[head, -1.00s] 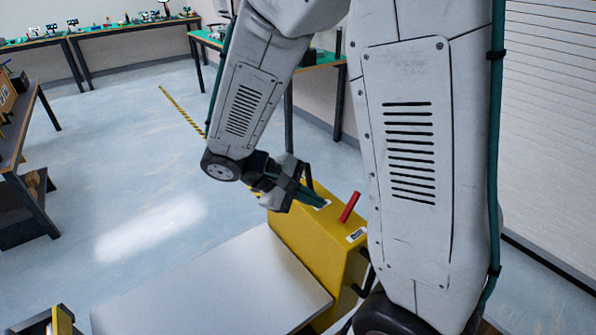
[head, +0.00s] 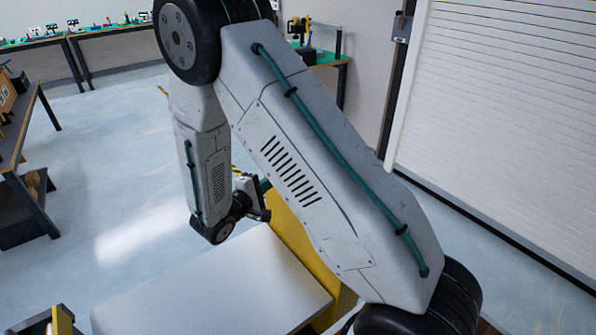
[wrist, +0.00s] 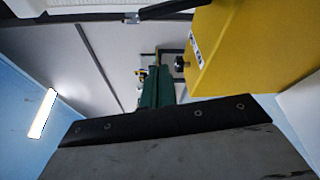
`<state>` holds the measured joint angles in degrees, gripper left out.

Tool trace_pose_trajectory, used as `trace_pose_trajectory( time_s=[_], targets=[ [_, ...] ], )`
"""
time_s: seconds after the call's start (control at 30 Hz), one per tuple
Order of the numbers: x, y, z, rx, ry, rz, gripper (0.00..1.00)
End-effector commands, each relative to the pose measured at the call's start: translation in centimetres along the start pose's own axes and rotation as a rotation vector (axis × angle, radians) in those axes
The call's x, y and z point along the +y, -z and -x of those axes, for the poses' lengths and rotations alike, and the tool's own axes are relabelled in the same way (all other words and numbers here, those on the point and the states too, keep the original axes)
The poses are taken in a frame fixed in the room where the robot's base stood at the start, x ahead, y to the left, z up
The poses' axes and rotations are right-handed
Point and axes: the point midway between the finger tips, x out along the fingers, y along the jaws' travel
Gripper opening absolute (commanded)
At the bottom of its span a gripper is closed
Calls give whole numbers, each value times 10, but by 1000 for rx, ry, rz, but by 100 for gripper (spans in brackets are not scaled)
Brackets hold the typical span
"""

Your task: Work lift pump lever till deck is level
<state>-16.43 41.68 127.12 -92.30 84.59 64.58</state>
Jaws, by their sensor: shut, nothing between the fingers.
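The lift's pale deck (head: 215,285) lies beside its yellow housing (head: 290,235), low in the head view. I cannot tell from here whether the deck is level. The housing (wrist: 230,45) also fills the upper right of the wrist view, with a white label and a dark knob (wrist: 181,63) on its side. The red lever is hidden behind my arm in the head view and does not show in the wrist view. My gripper (head: 264,186) is at the far end of the housing, mostly covered by my arm. Its teal fingers (wrist: 158,88) are shut and empty, beside the housing.
A roller shutter (head: 500,110) is at the right. The floor (head: 100,150) left of the lift is open.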

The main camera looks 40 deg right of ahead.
Motion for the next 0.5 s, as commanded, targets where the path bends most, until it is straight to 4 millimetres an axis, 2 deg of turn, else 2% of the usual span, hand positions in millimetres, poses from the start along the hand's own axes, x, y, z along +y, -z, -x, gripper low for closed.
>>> trace_pose_trajectory(
  time_s=[0.3, 0.5],
  targets=[
    [0, -1, -2, -2, 2, 1, 0],
    [0, -2, -25, -7, 3, 0, 0]
  ],
)
